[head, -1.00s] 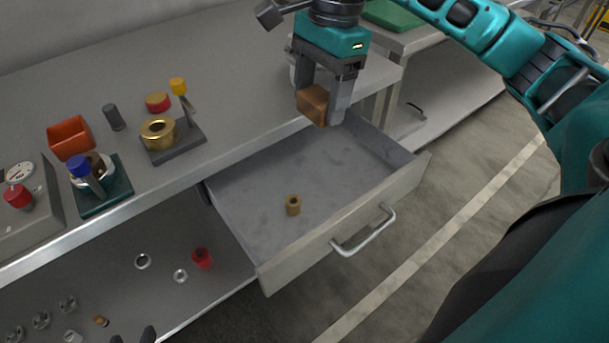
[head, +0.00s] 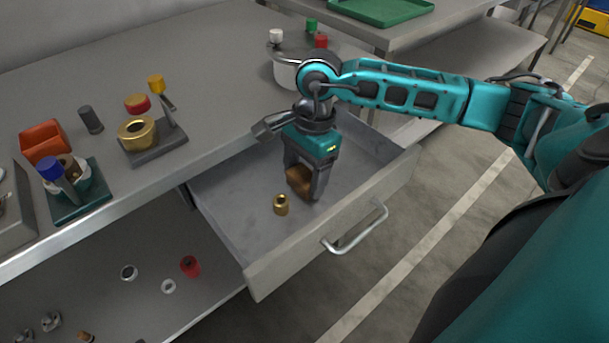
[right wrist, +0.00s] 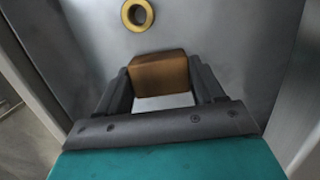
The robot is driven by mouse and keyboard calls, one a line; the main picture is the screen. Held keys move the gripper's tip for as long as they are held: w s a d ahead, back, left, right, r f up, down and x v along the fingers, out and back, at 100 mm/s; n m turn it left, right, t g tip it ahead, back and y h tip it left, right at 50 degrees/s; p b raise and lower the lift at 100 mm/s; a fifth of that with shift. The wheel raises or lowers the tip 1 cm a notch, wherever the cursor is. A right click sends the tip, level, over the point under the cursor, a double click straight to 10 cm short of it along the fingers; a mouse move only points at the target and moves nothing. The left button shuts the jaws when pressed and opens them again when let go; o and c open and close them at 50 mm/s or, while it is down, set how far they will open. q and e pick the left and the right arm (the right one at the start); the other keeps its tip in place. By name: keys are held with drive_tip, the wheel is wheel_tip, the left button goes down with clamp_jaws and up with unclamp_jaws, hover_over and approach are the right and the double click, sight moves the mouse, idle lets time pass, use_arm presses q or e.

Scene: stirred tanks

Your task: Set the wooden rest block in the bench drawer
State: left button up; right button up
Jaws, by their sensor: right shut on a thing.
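The wooden rest block (head: 298,181) is brown and sits between the fingers of my right gripper (head: 302,188), which is shut on it. In the head view both are inside the open bench drawer (head: 232,196), low over its floor. I cannot tell whether the block touches the floor. The block also shows in the right wrist view (right wrist: 159,75), held between both fingers. My left gripper is not in view.
The drawer's front wall has a metal handle (head: 356,229). A steel pot (head: 287,70) stands on the bench behind my arm. The drawer's left rear floor is clear.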

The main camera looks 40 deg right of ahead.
drive_tip(key=shift+f, duration=0.3)
drive_tip(key=shift+f, duration=0.1)
drive_tip(key=shift+f, duration=0.15)
drive_tip(key=o, duration=1)
drive_tip(key=shift+o, duration=0.2)
drive_tip(key=shift+r, duration=0.65)
wheel_tip(320, 180, up, 11)
drive_tip(key=d+p, duration=0.1)
drive_tip(key=shift+d+p, duration=0.4)
